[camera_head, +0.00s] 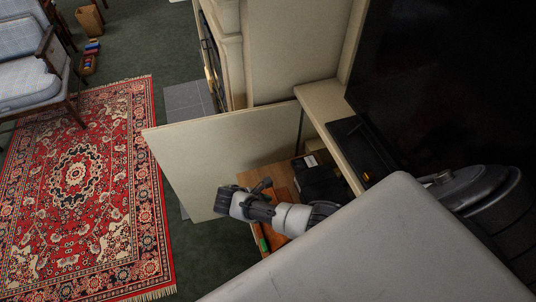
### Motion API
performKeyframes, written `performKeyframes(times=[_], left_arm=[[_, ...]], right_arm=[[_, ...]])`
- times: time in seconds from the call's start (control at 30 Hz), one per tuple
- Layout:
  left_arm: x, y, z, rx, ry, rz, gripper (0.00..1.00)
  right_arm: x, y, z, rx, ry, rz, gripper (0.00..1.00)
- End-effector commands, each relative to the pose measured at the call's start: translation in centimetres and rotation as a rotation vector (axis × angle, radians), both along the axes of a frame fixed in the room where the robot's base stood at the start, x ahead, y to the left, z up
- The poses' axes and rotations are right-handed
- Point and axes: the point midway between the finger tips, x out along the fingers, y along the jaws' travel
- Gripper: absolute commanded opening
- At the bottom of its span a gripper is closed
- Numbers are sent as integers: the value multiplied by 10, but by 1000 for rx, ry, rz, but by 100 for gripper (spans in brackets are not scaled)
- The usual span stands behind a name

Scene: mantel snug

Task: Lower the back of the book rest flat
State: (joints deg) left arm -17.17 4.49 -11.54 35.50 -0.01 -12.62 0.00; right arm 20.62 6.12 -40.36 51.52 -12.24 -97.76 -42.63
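I cannot surely make out the book rest. A reddish-brown wooden piece (282,180) lies partly hidden behind my arm, and I cannot tell whether it is part of the rest. A grey and black arm comes in from the right, partly hidden by a pale grey slab. It appears to be my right arm. Its dark gripper (223,199) points left, in front of a large cream panel (205,150). Whether its fingers are open or shut does not show, and I see nothing clearly held. My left gripper is not in view.
A black box (318,178) stands beside the wooden piece, below a cream ledge (335,138) holding a flat black object (358,148). A large dark screen-like panel (445,85) fills the upper right. A red patterned rug (85,190) and chair (30,70) lie left, with open floor.

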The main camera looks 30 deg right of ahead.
Motion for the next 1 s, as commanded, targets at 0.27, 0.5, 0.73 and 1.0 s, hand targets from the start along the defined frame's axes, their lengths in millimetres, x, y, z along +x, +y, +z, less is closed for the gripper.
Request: performKeyframes(times=[0.27, 0.5, 0.73, 1.0], left_arm=[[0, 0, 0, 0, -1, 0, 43], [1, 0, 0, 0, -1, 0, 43], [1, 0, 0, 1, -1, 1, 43], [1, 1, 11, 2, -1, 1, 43]], right_arm=[[0, -1, -1, 0, 1, -1, 44], [0, -1, -1, -1, 0, 0, 7], [0, -1, -1, 0, 0, 0, 0], [-2, -9, 1, 48, -11, -1, 0]])
